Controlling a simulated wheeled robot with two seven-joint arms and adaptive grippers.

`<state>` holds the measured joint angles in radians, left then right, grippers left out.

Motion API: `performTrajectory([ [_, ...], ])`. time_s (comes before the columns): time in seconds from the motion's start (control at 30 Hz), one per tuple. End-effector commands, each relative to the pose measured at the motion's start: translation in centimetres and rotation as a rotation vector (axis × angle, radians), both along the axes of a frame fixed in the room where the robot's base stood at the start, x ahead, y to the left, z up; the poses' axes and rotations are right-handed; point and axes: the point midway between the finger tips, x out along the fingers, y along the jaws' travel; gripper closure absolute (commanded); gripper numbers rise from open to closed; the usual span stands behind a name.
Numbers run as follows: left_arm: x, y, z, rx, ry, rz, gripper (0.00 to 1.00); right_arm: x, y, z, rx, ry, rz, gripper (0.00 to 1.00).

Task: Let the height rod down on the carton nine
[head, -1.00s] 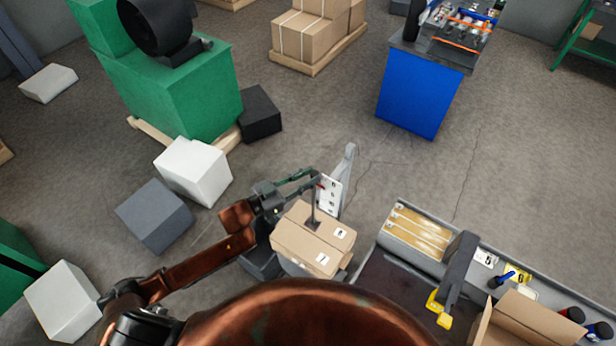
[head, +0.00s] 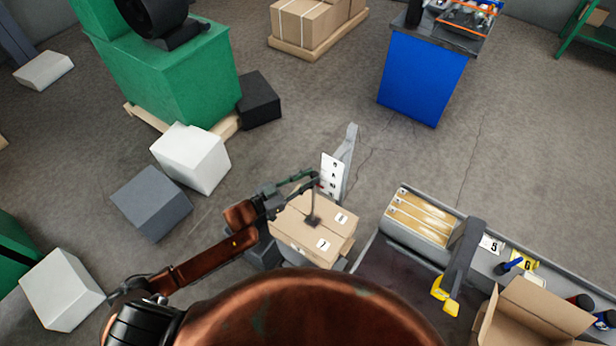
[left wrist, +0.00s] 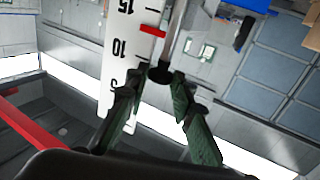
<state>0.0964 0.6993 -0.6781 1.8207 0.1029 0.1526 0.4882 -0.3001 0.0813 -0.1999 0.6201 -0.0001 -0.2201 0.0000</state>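The height rod (head: 313,200) hangs upright with a dark foot (head: 312,220) over the top of a brown carton (head: 294,226); I cannot tell whether the foot touches. The carton bears small number labels, too small to read surely. The white scale (head: 333,172) stands behind it on a grey post. My left gripper (head: 314,178) is at the rod's upper end. In the left wrist view its green fingers (left wrist: 159,78) close around the rod's black knob (left wrist: 159,73). A red pointer (left wrist: 152,31) lies on the scale between 10 and 15. My right gripper is not in view.
White (head: 190,158) and grey (head: 151,202) boxes lie left of my arm. Floor behind the scale is clear.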

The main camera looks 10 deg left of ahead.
Motion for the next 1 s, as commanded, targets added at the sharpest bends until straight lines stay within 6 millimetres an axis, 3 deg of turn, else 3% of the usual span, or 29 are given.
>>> performTrajectory([
  [0.23,0.0,0.0,0.0,0.000,0.000,0.001,0.61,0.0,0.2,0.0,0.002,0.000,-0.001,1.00],
  [0.57,-0.2,0.3,0.0,0.001,0.001,0.001,0.61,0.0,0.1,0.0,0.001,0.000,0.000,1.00],
  [0.77,-2.1,2.2,-0.1,0.002,0.002,0.002,0.61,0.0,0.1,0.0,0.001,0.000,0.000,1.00],
  [1.0,-5.7,5.8,-0.2,0.003,0.003,0.002,0.61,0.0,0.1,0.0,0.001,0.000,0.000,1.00],
])
